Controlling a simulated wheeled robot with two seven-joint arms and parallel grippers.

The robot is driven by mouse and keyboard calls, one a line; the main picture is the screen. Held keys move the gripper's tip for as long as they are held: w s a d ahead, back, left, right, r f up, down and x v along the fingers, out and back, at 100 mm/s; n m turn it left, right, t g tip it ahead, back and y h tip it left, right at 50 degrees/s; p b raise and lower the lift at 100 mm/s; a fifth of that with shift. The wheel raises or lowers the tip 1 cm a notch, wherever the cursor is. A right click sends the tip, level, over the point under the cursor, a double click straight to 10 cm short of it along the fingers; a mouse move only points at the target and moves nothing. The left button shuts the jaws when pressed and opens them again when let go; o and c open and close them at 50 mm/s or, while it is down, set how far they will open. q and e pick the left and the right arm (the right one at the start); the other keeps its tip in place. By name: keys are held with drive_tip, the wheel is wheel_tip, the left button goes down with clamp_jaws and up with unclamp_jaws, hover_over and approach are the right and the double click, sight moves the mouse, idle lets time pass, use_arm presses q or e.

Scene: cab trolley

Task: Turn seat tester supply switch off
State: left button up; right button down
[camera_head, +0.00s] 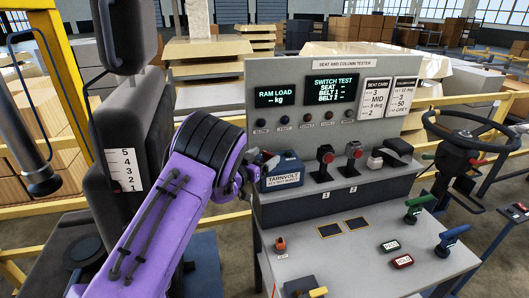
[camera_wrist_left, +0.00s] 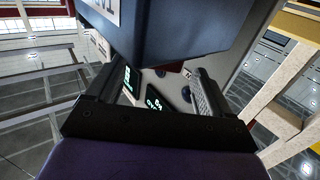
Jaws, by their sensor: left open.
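The grey seat and column tester (camera_head: 230,95) stands behind the trolley top, with two lit screens, a row of small knobs and two red-topped levers. A blue-grey box marked TARNVOLT (camera_head: 283,180) sits at its left end. I cannot tell for sure which control is the supply switch. My left gripper (camera_head: 262,164) is at the left side of the TARNVOLT box, mostly hidden behind my purple wrist. In the left wrist view the gripper's dark fingers (camera_wrist_left: 155,95) are spread, with the large dark-blue box (camera_wrist_left: 170,35) close ahead. Nothing is seen between them. My right gripper is out of view.
The trolley top (camera_head: 350,270) carries an orange-topped control (camera_head: 280,243), a yellow-handled control (camera_head: 304,288), green and blue handles, and two labelled blocks. A black seat (camera_head: 130,120) stands left. A steering wheel (camera_head: 470,138) stands right. Yellow rails run behind.

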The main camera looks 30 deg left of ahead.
use_arm(q)
drive_tip(key=shift+w, duration=0.4)
drive_tip(key=c, duration=1)
drive_tip(key=shift+d, duration=0.1)
drive_tip(key=shift+c, duration=0.2)
drive_tip(key=shift+n+y, duration=0.4)
drive_tip(key=shift+y, duration=0.3)
drive_tip(key=n+y+b, duration=0.1)
drive_tip(key=n+y, duration=0.1)
drive_tip(key=y, duration=0.1)
drive_tip(key=d+n+g+y+b, duration=0.1)
drive_tip(key=n+y, duration=0.1)
drive_tip(key=y, duration=0.2)
drive_tip(key=shift+w+d+f+n+g, duration=0.1)
drive_tip(key=shift+f+n+g, duration=0.05)
drive_tip(key=shift+n+g, duration=0.15)
drive_tip(key=shift+w+d+n+g+y, duration=0.1)
drive_tip(key=shift+d+n+g+y, duration=0.1)
drive_tip(key=shift+n+g+y, duration=0.7)
drive_tip(key=shift+w+d+n+g+y, duration=0.1)
drive_tip(key=shift+n+g+y, duration=0.65)
drive_tip(key=shift+y, duration=0.35)
drive_tip(key=shift+w+d+n+g+y, duration=0.1)
drive_tip(key=shift+n+g+y, duration=0.55)
drive_tip(key=shift+n+y, duration=0.35)
drive_tip(key=shift+a, duration=0.1)
